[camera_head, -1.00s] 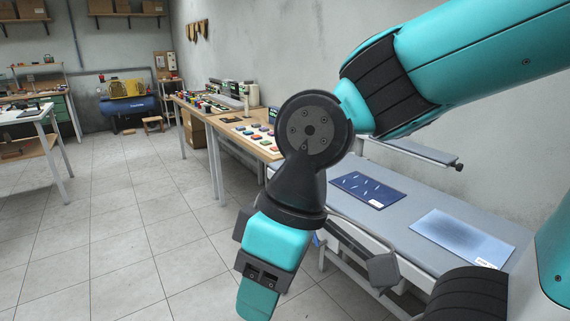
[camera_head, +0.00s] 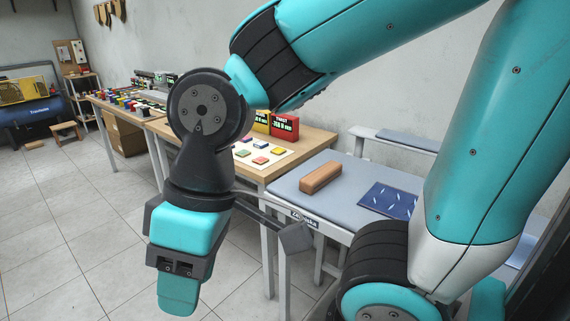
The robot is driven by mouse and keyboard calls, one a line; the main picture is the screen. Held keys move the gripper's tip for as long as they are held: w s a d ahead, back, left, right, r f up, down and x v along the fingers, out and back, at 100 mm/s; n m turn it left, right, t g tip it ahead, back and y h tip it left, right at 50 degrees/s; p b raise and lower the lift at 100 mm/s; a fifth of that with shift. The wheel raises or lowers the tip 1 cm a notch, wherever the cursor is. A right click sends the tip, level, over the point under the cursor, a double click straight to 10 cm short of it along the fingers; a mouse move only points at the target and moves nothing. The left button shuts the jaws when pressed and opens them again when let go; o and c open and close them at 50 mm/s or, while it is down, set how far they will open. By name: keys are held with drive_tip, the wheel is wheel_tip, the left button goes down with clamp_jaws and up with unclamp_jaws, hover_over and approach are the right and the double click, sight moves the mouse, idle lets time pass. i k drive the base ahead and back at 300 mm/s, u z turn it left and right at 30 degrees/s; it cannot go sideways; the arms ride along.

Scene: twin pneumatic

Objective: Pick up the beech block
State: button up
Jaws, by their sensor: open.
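The beech block (camera_head: 320,178) is a brown, long wooden bar with rounded edges. It lies on the grey-topped table (camera_head: 285,187), near that table's left end. My gripper (camera_head: 180,285) hangs pointing down at the lower left of the view, over the tiled floor. It is in front of the tables, to the left of the block and well apart from it. Its jaws are open, and I see nothing between them; the view from this side partly hides the gap.
A blue patterned sheet (camera_head: 390,200) lies right of the block. A wooden bench (camera_head: 308,143) to the left holds colored pieces and red and yellow boxes (camera_head: 284,125). A grey tilted part (camera_head: 296,238) stands near the table's front. Floor (camera_head: 60,220) at left is clear.

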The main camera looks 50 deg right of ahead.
sight(311, 183)
drive_tip(key=i, duration=2.05)
drive_tip(key=z, duration=3.05)
